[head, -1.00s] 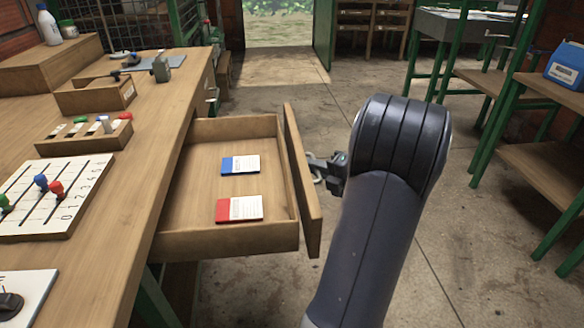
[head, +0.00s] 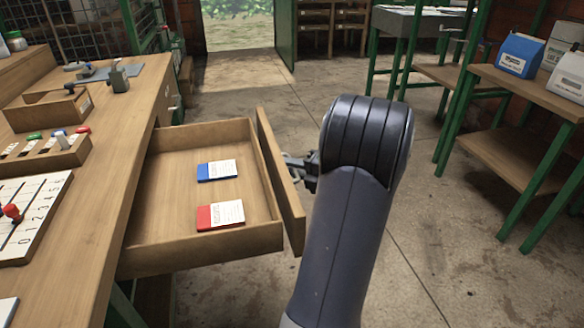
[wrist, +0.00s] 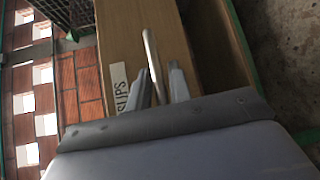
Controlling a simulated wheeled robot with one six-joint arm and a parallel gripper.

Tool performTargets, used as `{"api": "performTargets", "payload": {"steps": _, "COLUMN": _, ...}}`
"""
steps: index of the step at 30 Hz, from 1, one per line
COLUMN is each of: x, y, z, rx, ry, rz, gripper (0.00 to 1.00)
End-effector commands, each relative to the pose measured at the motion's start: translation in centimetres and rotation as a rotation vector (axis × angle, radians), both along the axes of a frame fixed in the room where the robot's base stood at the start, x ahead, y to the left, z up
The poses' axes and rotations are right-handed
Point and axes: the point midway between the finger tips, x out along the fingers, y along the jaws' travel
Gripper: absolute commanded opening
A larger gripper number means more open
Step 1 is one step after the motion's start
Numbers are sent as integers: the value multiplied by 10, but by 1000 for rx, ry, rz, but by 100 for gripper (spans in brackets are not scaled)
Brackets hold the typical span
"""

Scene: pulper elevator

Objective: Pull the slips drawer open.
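The slips drawer (head: 205,255) stands well out from the wooden bench, its inside open to view. A blue-edged slip pad (head: 217,170) and a red-edged slip pad (head: 220,215) lie flat in it. In the wrist view, the drawer front (wrist: 120,30) carries a white "SLIPS" label (wrist: 119,87) and a metal bar handle (wrist: 151,52). My gripper (wrist: 160,75) has one finger on each side of this handle and appears shut on it. In the head view, my gripper (head: 303,168) is at the outer face of the drawer front, partly hidden by my arm.
The bench (head: 95,190) holds a numbered board (head: 30,215), a peg rack (head: 45,150) and a small open box (head: 45,108). Green-framed shelving (head: 530,90) with a blue box (head: 520,55) stands at right. The concrete floor (head: 415,225) between is clear.

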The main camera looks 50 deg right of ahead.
Motion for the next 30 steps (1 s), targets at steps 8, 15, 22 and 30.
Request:
{"api": "performTargets", "payload": {"steps": 8, "x": -23, "y": -6, "z": 6, "rx": -1, "ry": 0, "rz": -5, "gripper": 20}}
{"api": "performTargets", "payload": {"steps": 15, "x": -69, "y": -14, "z": 12, "rx": 1, "ry": 0, "rz": -5, "gripper": 20}}
{"api": "performTargets", "payload": {"steps": 22, "x": -99, "y": -19, "z": 15, "rx": -1, "ry": 0, "rz": -3, "gripper": 20}}
{"api": "performTargets", "payload": {"steps": 30, "x": -106, "y": -19, "z": 15, "rx": 0, "ry": 0, "rz": 1, "gripper": 20}}
